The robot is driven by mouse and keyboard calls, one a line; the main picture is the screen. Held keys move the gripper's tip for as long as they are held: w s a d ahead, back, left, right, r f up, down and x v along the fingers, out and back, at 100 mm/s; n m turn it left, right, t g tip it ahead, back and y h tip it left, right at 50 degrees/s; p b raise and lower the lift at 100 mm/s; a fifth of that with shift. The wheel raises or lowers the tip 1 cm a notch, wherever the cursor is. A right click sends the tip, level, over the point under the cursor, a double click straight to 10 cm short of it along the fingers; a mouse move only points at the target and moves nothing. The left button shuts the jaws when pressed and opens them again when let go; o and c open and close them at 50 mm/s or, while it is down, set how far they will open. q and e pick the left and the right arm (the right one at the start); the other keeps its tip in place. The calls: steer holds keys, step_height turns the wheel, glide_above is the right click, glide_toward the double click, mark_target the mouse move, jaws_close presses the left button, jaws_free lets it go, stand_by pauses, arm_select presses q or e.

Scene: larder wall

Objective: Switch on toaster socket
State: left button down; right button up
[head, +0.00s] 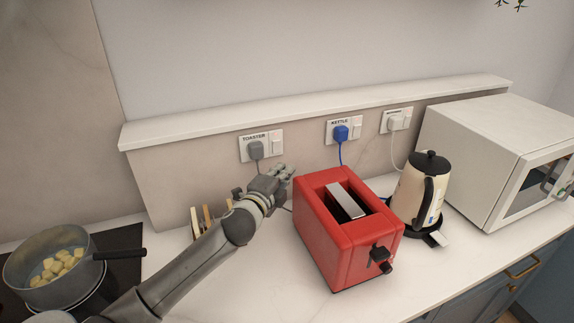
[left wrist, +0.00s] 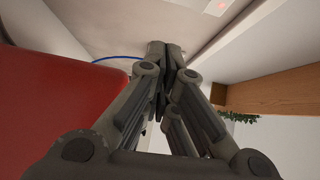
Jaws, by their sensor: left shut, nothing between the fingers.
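The toaster socket (head: 243,150) is a white plate labelled TOASTER on the low wall, with a grey plug (head: 256,150) in its left part and a rocker switch (head: 277,142) at its right. My left gripper (head: 289,171) is shut and empty, just below and slightly right of the switch, beside the red toaster (head: 315,235). In the left wrist view the closed fingertips (left wrist: 166,48) point at the wall, and the toaster (left wrist: 55,95) fills the left side. I cannot tell whether the fingertips touch the wall. The switch's position is too small to read. My right gripper is not in view.
The kettle socket (head: 332,132) with a blue plug and another socket (head: 388,124) with a white plug are further right. A kettle (head: 413,190) and a microwave (head: 470,145) stand right of the toaster. A pot (head: 25,272) sits on the hob at left. A ledge (head: 320,110) overhangs the sockets.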

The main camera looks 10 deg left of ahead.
arm_select(q)
steer(key=s+a+f+p, duration=0.1)
steer(key=s+a, duration=0.1)
steer(key=s, duration=0.5)
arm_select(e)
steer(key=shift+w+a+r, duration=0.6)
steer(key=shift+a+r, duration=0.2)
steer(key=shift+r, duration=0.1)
arm_select(q)
steer(key=shift+a+f, duration=0.1)
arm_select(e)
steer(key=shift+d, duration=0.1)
